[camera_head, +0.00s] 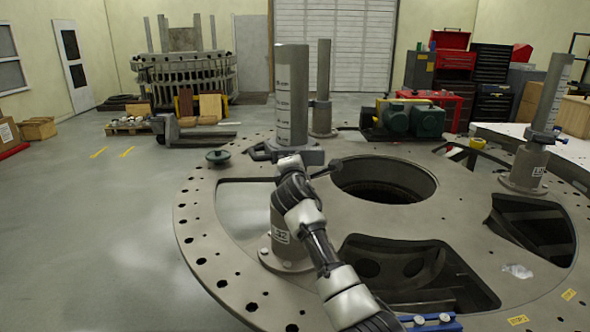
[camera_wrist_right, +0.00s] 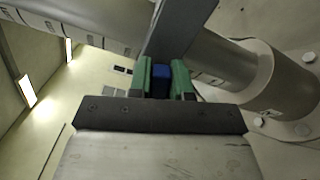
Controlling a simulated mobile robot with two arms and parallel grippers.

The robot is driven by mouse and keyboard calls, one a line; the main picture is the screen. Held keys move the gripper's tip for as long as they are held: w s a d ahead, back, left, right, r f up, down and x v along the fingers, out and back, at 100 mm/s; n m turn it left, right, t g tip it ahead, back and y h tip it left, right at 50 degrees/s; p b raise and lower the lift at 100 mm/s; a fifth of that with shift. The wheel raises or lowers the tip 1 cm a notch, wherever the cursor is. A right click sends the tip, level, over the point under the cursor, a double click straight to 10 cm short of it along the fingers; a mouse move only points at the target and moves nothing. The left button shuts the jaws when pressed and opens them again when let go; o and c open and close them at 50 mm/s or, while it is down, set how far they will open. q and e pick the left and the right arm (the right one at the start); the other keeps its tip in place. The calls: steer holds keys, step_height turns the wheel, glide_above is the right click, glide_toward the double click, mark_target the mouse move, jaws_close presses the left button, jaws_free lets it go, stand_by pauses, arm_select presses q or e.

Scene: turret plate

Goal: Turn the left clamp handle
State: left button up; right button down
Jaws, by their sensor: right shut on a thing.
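The left post (camera_head: 292,95) is a tall grey marked column with a clamp (camera_head: 300,153) around it, standing on a wide grey base marked with a label (camera_head: 280,235). A dark handle-like piece juts out left of the clamp (camera_head: 257,153). My right arm reaches up from the bottom, and its gripper (camera_head: 289,163) is at the front of the clamp, partly hiding it. In the right wrist view the green fingers (camera_wrist_right: 162,80) are close on a blue piece (camera_wrist_right: 161,84), and a grey bar (camera_wrist_right: 178,30) rises just beyond them. My left gripper is out of view.
The round turret plate (camera_head: 230,255) has a large centre hole (camera_head: 383,180) and several cut-outs. More posts stand at the back (camera_head: 322,90) and right (camera_head: 540,110). A green motor unit (camera_head: 410,120) sits behind. A blue fixture (camera_head: 432,322) is at the bottom edge. Floor at left is open.

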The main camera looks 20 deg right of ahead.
steer(key=shift+f+m+b, duration=0.25)
steer(key=shift+m+b, duration=0.65)
steer(key=shift+m, duration=0.8)
steer(key=c, duration=1)
jaws_free()
steer(key=shift+c, duration=0.2)
steer(key=shift+s, duration=0.1)
steer(key=b+v, duration=0.2)
steer(key=v, duration=0.8)
steer(key=shift+s, duration=0.35)
steer(key=shift+a, duration=0.1)
